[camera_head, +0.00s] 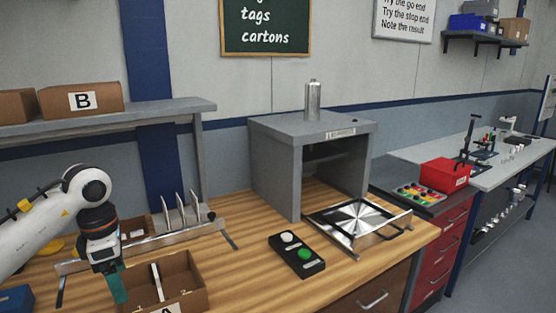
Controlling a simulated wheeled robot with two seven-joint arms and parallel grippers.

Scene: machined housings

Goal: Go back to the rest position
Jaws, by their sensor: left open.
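My left arm comes in from the left, and my left gripper (118,287) points down at the left edge of a brown cardboard box marked A (190,295). Its teal fingers are open, and I see nothing held between them. The box has a divider inside, and its lower part is cut off by the picture's edge. My right gripper does not show.
A grey cabinet (272,165) stands open on the wooden bench, with a metal plate and handle frame (357,221) in front. A black button box (297,254) lies near the front. A metal rail (180,239) runs behind box A. A shelf (150,114) holds box B.

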